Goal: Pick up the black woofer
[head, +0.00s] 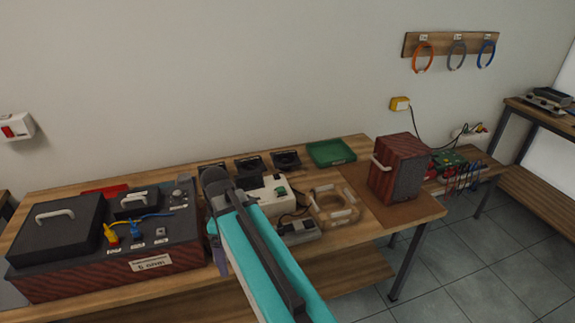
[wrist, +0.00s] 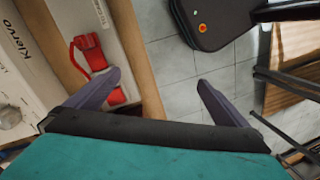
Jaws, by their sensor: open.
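Three black square-framed units that look like woofers stand in a row at the back of the wooden table in the head view: a left one (head: 209,169), a middle one (head: 250,166) and a right one (head: 286,160). My arm partly covers the left one. I cannot tell which is the black woofer of the task. My gripper (wrist: 158,80) is open and empty in the wrist view, over a table edge and the tiled floor. No woofer shows in the wrist view. In the head view my arm mostly hides the gripper, in front of the row.
A dark console (head: 150,259) fills the table's left. A green tray (head: 330,152), a wooden ring frame (head: 337,214) and a red-brown speaker box (head: 398,168) are on the right. The wrist view shows a red clip (wrist: 88,55) and a black case (wrist: 215,20).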

